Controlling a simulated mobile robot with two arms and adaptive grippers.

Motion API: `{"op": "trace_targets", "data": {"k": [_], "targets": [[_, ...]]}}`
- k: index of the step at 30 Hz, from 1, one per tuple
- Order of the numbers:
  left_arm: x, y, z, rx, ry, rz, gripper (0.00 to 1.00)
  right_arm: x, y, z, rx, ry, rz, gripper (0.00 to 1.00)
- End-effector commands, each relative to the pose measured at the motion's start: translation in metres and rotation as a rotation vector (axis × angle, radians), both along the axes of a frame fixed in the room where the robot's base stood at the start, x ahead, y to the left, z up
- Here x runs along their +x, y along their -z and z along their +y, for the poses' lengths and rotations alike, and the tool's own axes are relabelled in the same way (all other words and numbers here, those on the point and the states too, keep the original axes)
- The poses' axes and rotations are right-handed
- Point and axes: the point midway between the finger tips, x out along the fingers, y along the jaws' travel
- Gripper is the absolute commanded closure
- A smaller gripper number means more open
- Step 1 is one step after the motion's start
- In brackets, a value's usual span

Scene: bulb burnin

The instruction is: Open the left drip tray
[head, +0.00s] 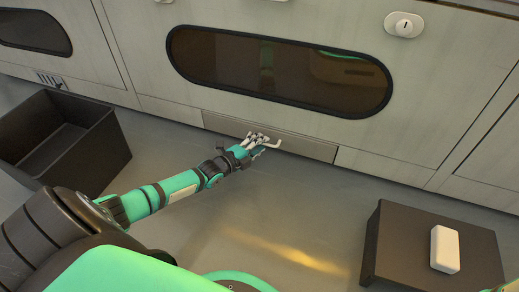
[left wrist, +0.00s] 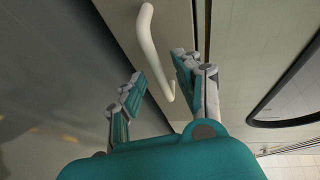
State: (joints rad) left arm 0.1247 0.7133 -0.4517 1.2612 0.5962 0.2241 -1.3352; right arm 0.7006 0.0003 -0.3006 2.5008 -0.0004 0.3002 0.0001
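The left drip tray (head: 312,148) is a flat grey front low on the cabinet, below a dark oval window, and looks flush with the panels beside it. Its pale bar handle (left wrist: 148,38) shows in the left wrist view and partly in the head view (head: 274,145). My left gripper (head: 259,143) is at the handle. In the left wrist view my left gripper (left wrist: 158,74) has its fingers apart, one on each side of the lower part of the handle. I cannot tell if either finger touches it.
An open dark bin (head: 118,160) stands on the floor at the left. A dark box (head: 405,245) with a white block (head: 445,249) on top stands at the lower right. The floor (head: 330,205) in front of the tray is clear.

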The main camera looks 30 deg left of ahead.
Motion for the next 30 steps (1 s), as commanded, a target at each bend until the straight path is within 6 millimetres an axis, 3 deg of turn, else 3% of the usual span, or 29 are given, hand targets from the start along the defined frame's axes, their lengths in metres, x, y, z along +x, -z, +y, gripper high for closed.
{"op": "trace_targets", "data": {"k": [9, 17, 30], "targets": [[0.0022, -0.0003, -0.0003, 0.000, 0.000, 0.000, 0.68, 0.0001, 0.0012, 0.0000, 0.000, 0.000, 0.000, 0.60], [0.0020, -0.0001, -0.0002, 0.000, 0.000, 0.000, 1.00, 0.0002, 0.0011, 0.0000, 0.000, 0.000, 0.001, 0.60], [0.0012, 0.0006, -0.0004, 0.001, 0.000, 0.002, 1.00, 0.0005, 0.0006, -0.0001, 0.000, 0.001, 0.001, 0.60]]}}
